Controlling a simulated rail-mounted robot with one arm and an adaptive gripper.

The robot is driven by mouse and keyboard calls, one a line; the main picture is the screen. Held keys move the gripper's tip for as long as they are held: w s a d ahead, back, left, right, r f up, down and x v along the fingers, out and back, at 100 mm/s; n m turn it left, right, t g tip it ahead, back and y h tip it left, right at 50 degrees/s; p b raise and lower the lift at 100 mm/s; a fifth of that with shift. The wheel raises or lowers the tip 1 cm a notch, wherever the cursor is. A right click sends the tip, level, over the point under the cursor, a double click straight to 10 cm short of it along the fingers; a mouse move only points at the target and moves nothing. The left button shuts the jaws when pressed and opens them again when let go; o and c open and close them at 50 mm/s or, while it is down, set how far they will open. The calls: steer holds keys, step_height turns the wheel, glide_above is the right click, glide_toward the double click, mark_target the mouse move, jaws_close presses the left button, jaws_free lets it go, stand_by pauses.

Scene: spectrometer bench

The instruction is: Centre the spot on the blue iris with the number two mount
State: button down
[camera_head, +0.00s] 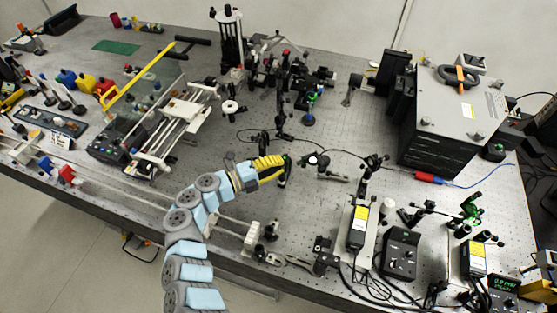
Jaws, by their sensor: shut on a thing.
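My gripper (281,171) is at the end of the blue-grey arm, with yellow parts near its tip, in the middle of the bench. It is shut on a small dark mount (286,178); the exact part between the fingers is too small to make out. No number can be read on this mount. A small post with a blue base and green upper part (309,112) stands beyond the gripper, up and to the right; I cannot tell if it is the blue iris. No light spot can be made out.
Dark optics (290,75) crowd the area beyond the gripper. A large grey box (455,115) stands at right. Laser modules (358,226) and a black controller (400,254) are at front right. A white rail frame (185,115) lies left. Bare perforated bench (345,135) shows between them.

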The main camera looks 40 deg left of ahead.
steer(key=shift+r+n+p, duration=0.2)
steer(key=shift+n+p, duration=0.65)
steer(key=shift+n, duration=1.25)
steer(key=c, duration=1)
jaws_free()
steer(key=shift+f, duration=0.1)
steer(key=v, duration=1.2)
